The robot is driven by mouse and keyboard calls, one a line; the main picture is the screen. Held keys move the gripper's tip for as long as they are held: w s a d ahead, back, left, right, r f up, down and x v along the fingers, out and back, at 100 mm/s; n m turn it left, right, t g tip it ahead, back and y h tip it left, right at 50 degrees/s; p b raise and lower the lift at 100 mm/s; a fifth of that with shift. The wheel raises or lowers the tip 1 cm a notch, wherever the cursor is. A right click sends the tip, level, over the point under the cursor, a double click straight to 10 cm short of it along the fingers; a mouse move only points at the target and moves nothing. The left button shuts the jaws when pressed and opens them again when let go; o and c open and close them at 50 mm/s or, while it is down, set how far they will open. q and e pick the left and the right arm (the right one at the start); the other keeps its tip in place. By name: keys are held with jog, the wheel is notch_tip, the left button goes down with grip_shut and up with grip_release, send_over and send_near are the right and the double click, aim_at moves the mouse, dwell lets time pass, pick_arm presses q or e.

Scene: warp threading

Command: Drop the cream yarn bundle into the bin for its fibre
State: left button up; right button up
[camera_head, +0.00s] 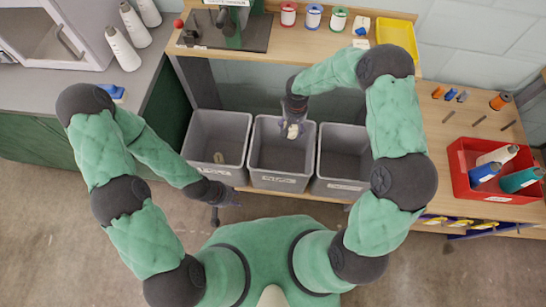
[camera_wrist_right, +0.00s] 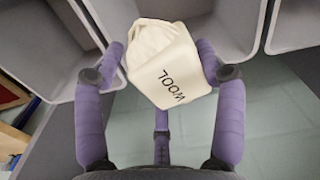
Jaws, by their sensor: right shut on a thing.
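The cream yarn bundle (camera_wrist_right: 165,62), marked WOOL, is between the fingers of my right gripper (camera_wrist_right: 165,75) in the right wrist view. In the head view, my right gripper (camera_head: 293,118) is shut on the bundle (camera_head: 292,131) above the middle grey bin (camera_head: 279,181). A left grey bin (camera_head: 214,173) and a right grey bin (camera_head: 338,187) stand beside it. Their front labels are too small to read. My left gripper (camera_head: 224,201) is open and empty, low in front of the left bin, its fingers spread.
The wooden bench above the bins holds several spools (camera_head: 312,15) and a yellow tray (camera_head: 396,36). A red tray (camera_head: 480,184) with cones stands at right. The floor in front is clear.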

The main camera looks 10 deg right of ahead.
jog(key=shift+w+a+f, duration=0.2)
jog(key=shift+a+f, duration=0.05)
jog(key=shift+f, duration=0.35)
notch_tip(320, 180, down, 6)
jog(key=b, duration=0.3)
jog(key=shift+r+b, duration=0.15)
jog(key=shift+b, duration=0.15)
jog(key=o, duration=1.1)
jog(key=shift+c, duration=0.2)
jog(key=shift+r, duration=0.15)
notch_tip(320, 180, up, 12)
jog(key=shift+f, duration=0.15)
